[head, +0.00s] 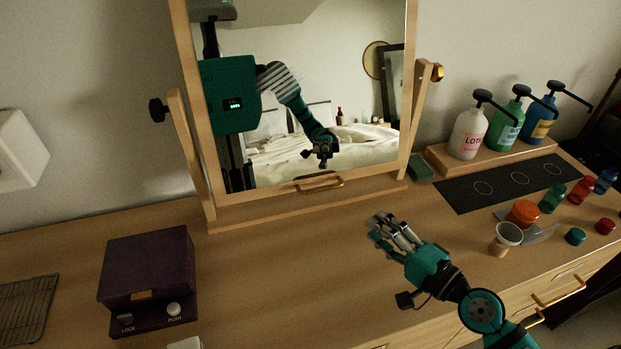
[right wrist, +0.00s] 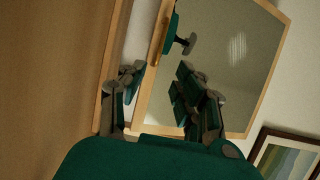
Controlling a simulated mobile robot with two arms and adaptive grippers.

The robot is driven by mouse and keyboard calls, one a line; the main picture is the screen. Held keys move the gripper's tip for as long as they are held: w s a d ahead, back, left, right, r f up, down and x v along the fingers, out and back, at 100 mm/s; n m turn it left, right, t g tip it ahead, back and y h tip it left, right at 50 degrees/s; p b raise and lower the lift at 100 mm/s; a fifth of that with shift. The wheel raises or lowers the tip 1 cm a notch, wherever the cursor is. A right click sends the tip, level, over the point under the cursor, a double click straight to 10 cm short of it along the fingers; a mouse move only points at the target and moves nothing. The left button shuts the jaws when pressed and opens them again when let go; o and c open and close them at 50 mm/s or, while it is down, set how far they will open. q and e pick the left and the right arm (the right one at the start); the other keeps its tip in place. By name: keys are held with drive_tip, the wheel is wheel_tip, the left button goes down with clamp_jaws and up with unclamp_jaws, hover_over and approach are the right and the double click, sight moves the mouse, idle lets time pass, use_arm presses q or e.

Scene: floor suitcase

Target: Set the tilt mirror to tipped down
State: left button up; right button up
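The tilt mirror (head: 300,95) is a wooden-framed panel between two wooden posts on the dresser, at the top middle of the head view. A black knob (head: 158,110) is at its left pivot and a brass knob (head: 437,72) at its right. A brass handle (head: 320,182) is on its lower rail. The mirror looks near upright; its exact tilt is hard to tell. My right gripper (head: 380,225) is open and empty, in front of and right of the handle, apart from it. In the right wrist view the mirror (right wrist: 225,60) shows beyond the spread fingers (right wrist: 155,82). My left gripper is not directly visible.
A purple box (head: 148,270) and a wire rack (head: 25,305) stand at left. Pump bottles on a wooden riser (head: 500,160), a black mat (head: 460,195), a cup (head: 506,238) and several coloured pots are at right. The dresser top (head: 290,270) in front of the mirror is clear.

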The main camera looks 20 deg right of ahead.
drive_tip(key=p, duration=0.3)
approach(323, 189)
drive_tip(key=p+x, duration=0.2)
drive_tip(key=x, duration=0.8)
drive_tip(key=shift+d+f, duration=0.15)
drive_tip(key=shift+d, duration=0.05)
drive_tip(key=shift+w+a, duration=0.15)
drive_tip(key=shift+w, duration=0.1)
drive_tip(key=shift+c, duration=0.5)
use_arm(q)
drive_tip(key=r, duration=0.1)
drive_tip(key=s+r, duration=0.1)
drive_tip(key=r, duration=0.3)
drive_tip(key=shift+s+d+r, duration=0.2)
drive_tip(key=shift+s, duration=0.1)
use_arm(e)
clamp_jaws()
drive_tip(key=shift+f, duration=0.1)
